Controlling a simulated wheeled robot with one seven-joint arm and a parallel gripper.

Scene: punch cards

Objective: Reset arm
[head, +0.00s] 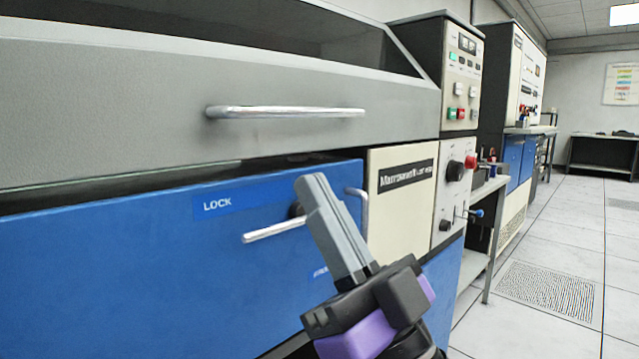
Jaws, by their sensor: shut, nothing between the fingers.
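My gripper (312,182) is in the head view, right of the middle, pointing up and slightly left. Its grey fingers are shut with nothing between them. They stand in front of the blue panel (110,262) marked LOCK and cover part of it. A silver lever (272,231) sticks out just left of the fingers. I cannot tell whether the fingers touch it. A dark round pivot at the lever's end is partly hidden behind the fingers.
A grey cover with a silver bar handle (285,112) is above the blue panel. The tiled floor (575,235) at right is open.

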